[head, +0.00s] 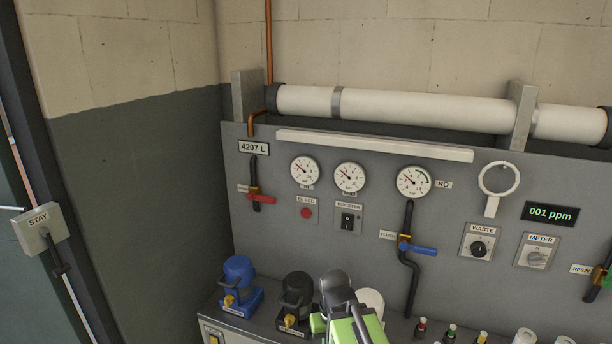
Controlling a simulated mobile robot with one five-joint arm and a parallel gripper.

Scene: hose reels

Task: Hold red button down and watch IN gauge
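The red button (306,213) sits on a small plate marked BLEED on the grey panel, left of centre. The gauge (305,170) directly above it is round with a white face; its small label underneath is too blurred to read surely as IN. Its dark needle seems to point to the upper left, but the value is too small to read. My gripper (345,323), green and grey, is at the bottom edge, below and right of the button and well apart from it. Its fingertips are not clear, so its opening cannot be told.
Two similar gauges (349,177) (413,182) and a black BOOSTER switch (347,220) are to the right. A red-handled valve (256,196) is left of the button. Blue (238,285) and black (296,300) units stand on the ledge below. Space before the button looks clear.

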